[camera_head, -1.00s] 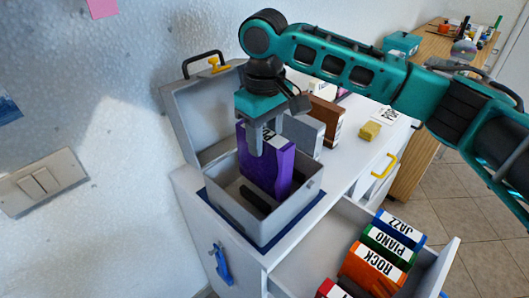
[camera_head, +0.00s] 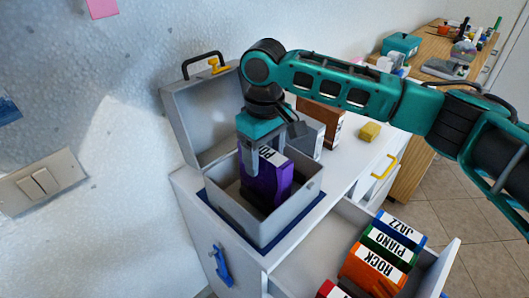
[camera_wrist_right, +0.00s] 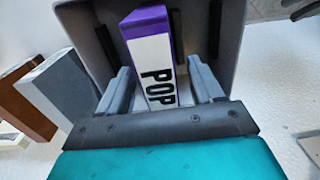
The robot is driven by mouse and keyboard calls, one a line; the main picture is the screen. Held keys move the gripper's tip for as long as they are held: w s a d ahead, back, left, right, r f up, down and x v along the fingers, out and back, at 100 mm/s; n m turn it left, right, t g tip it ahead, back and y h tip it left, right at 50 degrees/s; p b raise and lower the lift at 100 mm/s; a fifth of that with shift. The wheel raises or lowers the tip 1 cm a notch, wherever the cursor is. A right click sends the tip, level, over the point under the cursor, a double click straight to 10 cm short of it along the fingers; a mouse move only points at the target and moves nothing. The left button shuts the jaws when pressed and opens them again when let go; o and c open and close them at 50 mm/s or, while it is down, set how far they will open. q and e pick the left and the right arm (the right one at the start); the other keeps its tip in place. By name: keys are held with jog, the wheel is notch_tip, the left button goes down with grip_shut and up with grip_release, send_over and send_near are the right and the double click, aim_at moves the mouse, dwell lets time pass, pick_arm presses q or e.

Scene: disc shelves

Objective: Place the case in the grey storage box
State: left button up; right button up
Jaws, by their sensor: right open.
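The purple case (camera_head: 266,184), labelled POP, stands upright inside the open grey storage box (camera_head: 241,226) on the cabinet top. In the right wrist view the case (camera_wrist_right: 150,60) shows its white label between my two fingers, with a gap on each side. My right gripper (camera_head: 252,172) is open, its fingers around the top of the case, not clamped on it. It also shows in the right wrist view (camera_wrist_right: 160,88). The box's lid (camera_head: 205,120) is raised against the wall side. The case's lower end is hidden by the box wall. My left gripper is not in view.
Grey and brown cases (camera_head: 322,118) stand behind the box on the cabinet top. A yellow block (camera_head: 370,132) lies to their right. An open drawer (camera_head: 310,240) holds several labelled cases, including an orange one (camera_head: 372,270). A blue mat (camera_head: 262,249) lies under the box.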

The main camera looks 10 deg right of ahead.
notch_tip(320, 180, up, 12)
jog(key=shift+r+p, duration=0.15)
jog(key=shift+p, duration=0.25)
jog(key=shift+s, duration=0.1)
dwell(0.4)
